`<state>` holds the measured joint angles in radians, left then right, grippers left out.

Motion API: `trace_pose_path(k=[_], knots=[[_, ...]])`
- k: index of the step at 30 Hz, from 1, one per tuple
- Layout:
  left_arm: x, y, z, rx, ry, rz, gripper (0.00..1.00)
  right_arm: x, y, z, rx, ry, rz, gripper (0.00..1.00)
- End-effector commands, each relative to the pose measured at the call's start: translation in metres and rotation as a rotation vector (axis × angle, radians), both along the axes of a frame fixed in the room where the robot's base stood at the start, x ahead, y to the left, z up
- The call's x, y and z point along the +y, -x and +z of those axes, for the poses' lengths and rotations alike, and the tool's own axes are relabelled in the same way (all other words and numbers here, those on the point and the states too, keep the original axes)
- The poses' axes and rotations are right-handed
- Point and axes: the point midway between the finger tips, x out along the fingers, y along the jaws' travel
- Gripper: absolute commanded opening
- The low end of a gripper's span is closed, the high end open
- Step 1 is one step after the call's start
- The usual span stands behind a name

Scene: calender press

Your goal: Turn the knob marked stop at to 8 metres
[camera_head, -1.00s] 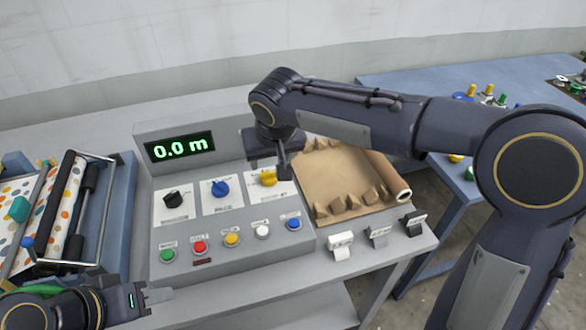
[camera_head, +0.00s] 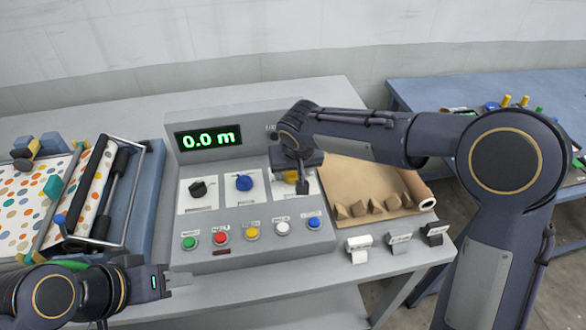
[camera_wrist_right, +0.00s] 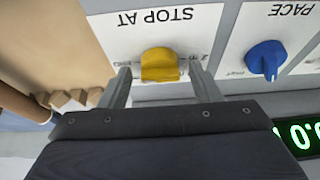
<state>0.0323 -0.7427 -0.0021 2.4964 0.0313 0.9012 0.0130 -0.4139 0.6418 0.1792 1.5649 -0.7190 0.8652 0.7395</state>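The yellow knob (camera_head: 291,176) on the sloped panel is partly hidden behind my right gripper in the head view. In the right wrist view the yellow knob (camera_wrist_right: 160,65) sits under the words STOP AT, seen upside down. My right gripper (camera_wrist_right: 160,75) is open, with one finger on each side of the knob and a visible gap on both sides. Most of the scale around the knob is hidden or unreadable. The green display (camera_head: 208,138) reads 0.0 m. My left gripper (camera_head: 182,279) is low at the front left, away from the panel; its finger gap is unclear.
A blue knob (camera_head: 244,183), marked PACE in the wrist view, and a black knob (camera_head: 198,189) sit left of the yellow one. Several coloured push buttons line the panel below. A brown sheet (camera_head: 365,185) lies to the right, a roller frame (camera_head: 140,190) to the left.

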Motion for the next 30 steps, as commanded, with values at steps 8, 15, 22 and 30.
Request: trace_pose_path(k=[8,15,22,30], knots=[[0.0,0.0,0.0,0.0,0.0,0.0,0.36,0.0,0.0001,0.0003,0.0,0.0,0.0,0.21],[-0.0001,0.0,0.0001,0.0,0.0,0.0,0.36,-0.0002,0.0001,0.0005,0.0,-0.001,0.009,0.14],[0.0,0.0,0.0011,0.0,0.0,0.0,0.36,-0.0011,-0.0003,0.0008,0.0,-0.002,0.093,0.14],[0.0,0.0,0.0071,0.0,0.0,0.0,0.36,-0.0026,-0.0008,0.0017,0.002,-0.002,0.299,0.14]])
